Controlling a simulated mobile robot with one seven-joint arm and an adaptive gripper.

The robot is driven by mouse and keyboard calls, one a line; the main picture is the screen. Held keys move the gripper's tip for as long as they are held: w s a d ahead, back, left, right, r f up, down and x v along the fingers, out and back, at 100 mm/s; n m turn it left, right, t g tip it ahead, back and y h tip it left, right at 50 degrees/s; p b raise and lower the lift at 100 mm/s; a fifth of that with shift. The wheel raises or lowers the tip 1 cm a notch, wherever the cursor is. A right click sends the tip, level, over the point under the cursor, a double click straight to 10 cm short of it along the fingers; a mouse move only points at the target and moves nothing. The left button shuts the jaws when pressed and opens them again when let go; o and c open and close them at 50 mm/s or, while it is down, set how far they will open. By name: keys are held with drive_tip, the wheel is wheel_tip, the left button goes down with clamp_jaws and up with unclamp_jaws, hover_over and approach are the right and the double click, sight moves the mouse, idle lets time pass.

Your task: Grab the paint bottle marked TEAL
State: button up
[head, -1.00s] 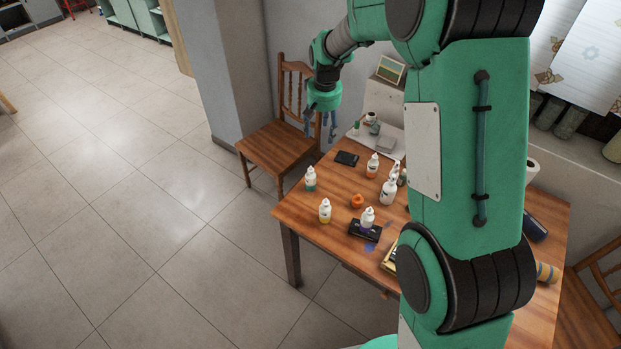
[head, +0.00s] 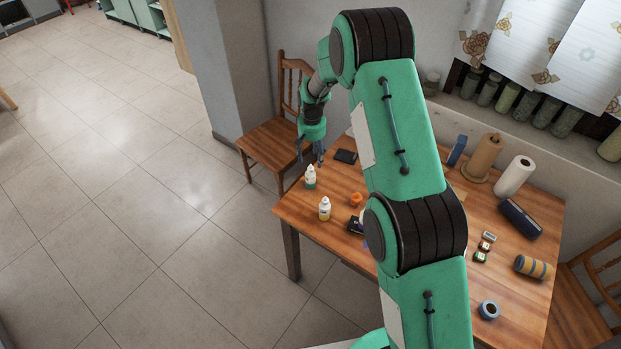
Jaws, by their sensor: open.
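A white bottle with teal colour at its base (head: 311,178) stands upright near the left edge of the wooden table (head: 343,225). Its label is too small to read. My gripper (head: 310,158) is open and empty, fingers pointing down, just above and behind this bottle in the picture. I cannot tell whether the fingers touch it. A bottle with yellow colour (head: 324,208) stands nearer to me at the table's edge. My arm hides the other bottles in the middle of the table.
A small orange object (head: 356,199) and a black flat item (head: 345,156) lie close by. A wooden chair (head: 268,139) stands behind the table's left corner. A paper roll (head: 514,175), dark case (head: 520,218) and striped roll (head: 533,267) are at the right. Tiled floor at left is clear.

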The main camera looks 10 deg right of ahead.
sight(312, 168)
drive_tip(key=shift+f, duration=0.1)
drive_tip(key=shift+f, duration=4.2)
drive_tip(key=shift+a+f, duration=0.15)
drive_tip(key=shift+f, duration=2.5)
drive_tip(key=c, duration=1.3)
